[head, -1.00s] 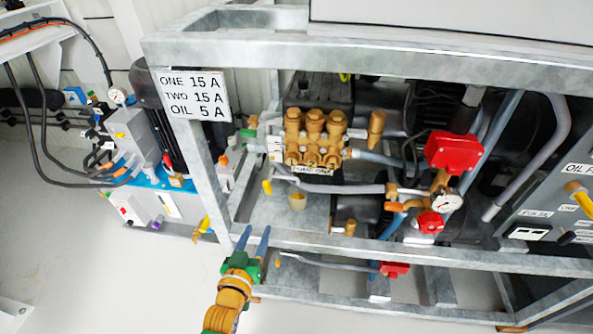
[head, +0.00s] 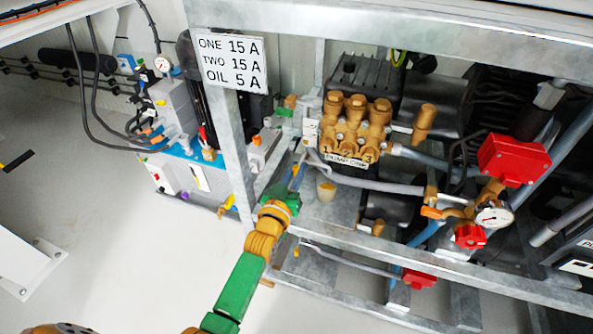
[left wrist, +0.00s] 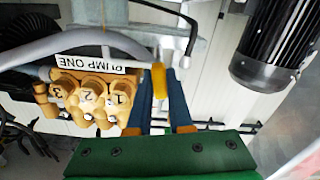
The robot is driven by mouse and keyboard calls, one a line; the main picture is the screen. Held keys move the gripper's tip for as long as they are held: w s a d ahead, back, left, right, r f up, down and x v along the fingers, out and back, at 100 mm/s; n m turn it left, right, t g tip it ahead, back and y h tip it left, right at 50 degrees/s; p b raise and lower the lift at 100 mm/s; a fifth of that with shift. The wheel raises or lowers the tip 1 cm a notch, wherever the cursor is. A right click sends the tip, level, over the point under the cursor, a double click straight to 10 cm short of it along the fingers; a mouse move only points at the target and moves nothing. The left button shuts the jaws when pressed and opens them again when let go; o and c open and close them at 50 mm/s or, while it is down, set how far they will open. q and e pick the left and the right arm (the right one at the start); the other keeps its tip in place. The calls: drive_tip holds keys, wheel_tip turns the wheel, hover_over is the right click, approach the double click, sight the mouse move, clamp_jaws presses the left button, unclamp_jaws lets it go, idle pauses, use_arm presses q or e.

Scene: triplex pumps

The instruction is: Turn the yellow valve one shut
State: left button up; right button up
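A small yellow valve handle (left wrist: 158,80) shows in the left wrist view, between the tips of my left gripper's two blue fingers (left wrist: 160,88). A narrow gap runs between the fingers, so the gripper looks open around the handle. I cannot tell whether either finger touches it. In the head view my left gripper (head: 291,177) reaches up to the frame, left of the brass pump marked PUMP ONE (head: 349,130), and largely hides the handle. The pump also shows at the left in the left wrist view (left wrist: 92,97). My right gripper is not in view.
Galvanised frame bars (head: 233,140) stand close to the left arm, with a sign (head: 230,62) on the upright. Grey hoses (head: 370,186) run beside the handle. Red boxes (head: 513,160) and a gauge (head: 494,216) are at the right. Open floor (head: 120,260) lies left.

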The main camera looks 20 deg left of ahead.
use_arm(q)
clamp_jaws()
drive_tip(key=shift+r+m+p, duration=0.15)
drive_tip(key=shift+m+p, duration=0.15)
drive_tip(key=shift+m, duration=1)
drive_tip(key=o, duration=0.7)
unclamp_jaws()
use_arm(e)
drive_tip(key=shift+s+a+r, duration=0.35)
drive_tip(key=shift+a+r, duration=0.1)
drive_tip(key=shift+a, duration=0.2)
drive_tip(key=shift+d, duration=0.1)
